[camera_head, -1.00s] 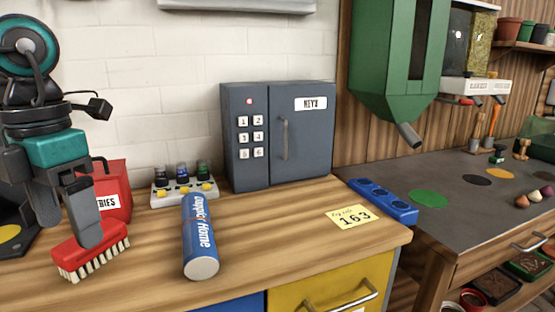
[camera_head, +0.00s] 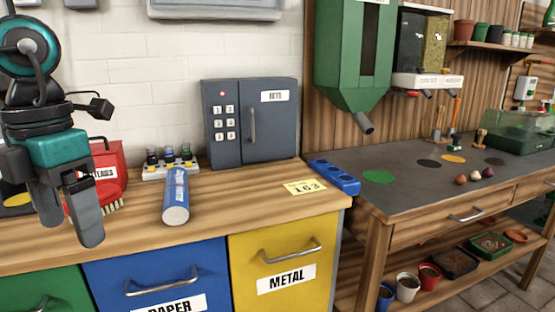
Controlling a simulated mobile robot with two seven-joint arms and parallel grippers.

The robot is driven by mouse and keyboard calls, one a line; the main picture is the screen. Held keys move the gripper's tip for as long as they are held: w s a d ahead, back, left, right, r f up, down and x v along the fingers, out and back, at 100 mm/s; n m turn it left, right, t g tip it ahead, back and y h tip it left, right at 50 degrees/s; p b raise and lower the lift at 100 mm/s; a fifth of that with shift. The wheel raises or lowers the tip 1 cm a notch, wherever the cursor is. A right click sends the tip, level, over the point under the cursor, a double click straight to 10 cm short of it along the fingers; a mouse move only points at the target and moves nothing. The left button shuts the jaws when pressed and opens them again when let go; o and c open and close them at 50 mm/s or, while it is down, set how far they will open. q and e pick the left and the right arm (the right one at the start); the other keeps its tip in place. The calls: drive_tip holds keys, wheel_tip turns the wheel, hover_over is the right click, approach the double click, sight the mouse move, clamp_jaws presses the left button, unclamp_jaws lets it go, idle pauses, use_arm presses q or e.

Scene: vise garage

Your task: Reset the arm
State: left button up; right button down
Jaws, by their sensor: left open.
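My left gripper (camera_head: 68,220) hangs at the left of the head view, fingers pointing down and apart. It is open, in front of the wooden workbench (camera_head: 240,207). Behind it is a red brush (camera_head: 112,206) with pale bristles, lying on the bench and partly hidden by the fingers. I cannot tell whether the gripper touches it, but nothing shows between the fingers as held. My right gripper is not in view.
On the bench are a blue can (camera_head: 175,197), a bottle rack (camera_head: 170,168), a red box (camera_head: 108,170), a grey keypad key safe (camera_head: 252,121) and a yellow note (camera_head: 304,187). A blue holder (camera_head: 334,177) sits at the right edge. A dark table (camera_head: 420,180) stands right.

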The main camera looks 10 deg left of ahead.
use_arm(q)
drive_tip(key=w+d+f+n+t+h, duration=0.1)
drive_tip(key=w+f+n+t+h, duration=0.25)
drive_tip(key=f+n+t, duration=0.65)
drive_tip(key=w+d+f+n+t+h, duration=0.2)
drive_tip(key=f+n+t+h, duration=0.3)
drive_tip(key=f+n, duration=0.95)
drive_tip(key=s+d+f+n+g+y, duration=0.2)
drive_tip(key=s+d+f+n+y, duration=0.15)
drive_tip(key=d+f+n, duration=0.3)
drive_tip(key=s+d+f+n+g+y, duration=0.2)
drive_tip(key=s+d+f+n, duration=0.35)
drive_tip(key=f, duration=0.25)
wheel_tip(320, 180, up, 8)
drive_tip(key=s+a+y+p, duration=0.1)
drive_tip(key=a+p, duration=0.1)
drive_tip(key=p, duration=1.1)
drive_tip(key=shift+a+r, duration=0.15)
drive_tip(key=shift+a, duration=0.15)
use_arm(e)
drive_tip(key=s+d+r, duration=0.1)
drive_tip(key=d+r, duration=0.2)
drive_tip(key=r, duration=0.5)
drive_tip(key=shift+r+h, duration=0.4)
